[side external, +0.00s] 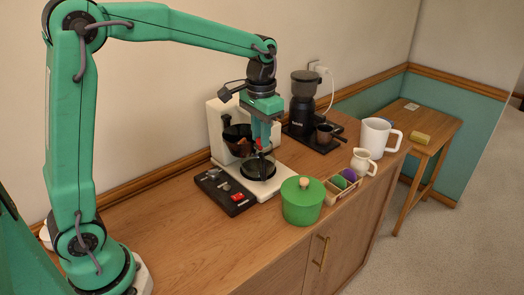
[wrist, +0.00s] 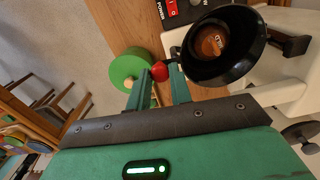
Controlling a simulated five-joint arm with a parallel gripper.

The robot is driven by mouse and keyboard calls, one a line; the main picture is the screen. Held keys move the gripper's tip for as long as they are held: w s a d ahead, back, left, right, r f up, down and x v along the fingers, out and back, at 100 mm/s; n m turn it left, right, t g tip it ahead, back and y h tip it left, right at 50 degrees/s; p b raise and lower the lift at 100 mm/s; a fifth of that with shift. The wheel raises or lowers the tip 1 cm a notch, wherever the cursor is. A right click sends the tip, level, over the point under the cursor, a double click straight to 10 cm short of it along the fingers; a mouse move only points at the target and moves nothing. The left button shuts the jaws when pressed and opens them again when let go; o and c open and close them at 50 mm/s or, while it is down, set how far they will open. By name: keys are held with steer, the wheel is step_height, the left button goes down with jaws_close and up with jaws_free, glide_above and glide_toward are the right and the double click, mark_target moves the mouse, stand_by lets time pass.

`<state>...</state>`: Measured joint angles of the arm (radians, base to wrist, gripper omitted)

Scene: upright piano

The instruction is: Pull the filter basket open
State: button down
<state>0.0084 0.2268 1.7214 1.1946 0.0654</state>
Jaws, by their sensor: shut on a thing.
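The white coffee maker (side external: 219,116) stands on the wooden counter against the wall. Its black filter basket (side external: 232,132) shows at the front of the machine, above the round hot plate (side external: 258,169). In the wrist view the basket (wrist: 190,66) is a round black cup with its top uncovered and something brown inside. A red knob (wrist: 160,71) sits at the basket's rim. My gripper (wrist: 158,74) has its fingers on either side of this knob and is shut on it. In the side view my gripper (side external: 262,144) points down beside the basket.
A black panel with a red switch (side external: 237,197) lies before the machine. A green lidded pot (side external: 302,205) is close at right. A grinder (side external: 304,100), white jug (side external: 374,138), small pitcher (side external: 363,161) and tray stand farther right. The counter's left front is clear.

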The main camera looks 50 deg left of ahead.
steer(key=s+a+m, duration=0.4)
steer(key=s+m, duration=0.3)
steer(key=s, duration=0.2)
steer(key=shift+s+r, duration=0.15)
steer(key=shift+s, duration=0.05)
stand_by(0.4)
steer(key=shift+a, duration=0.1)
steer(key=c, duration=1.3)
jaws_free()
steer(key=shift+o, duration=0.2)
step_height(320, 180, up, 8)
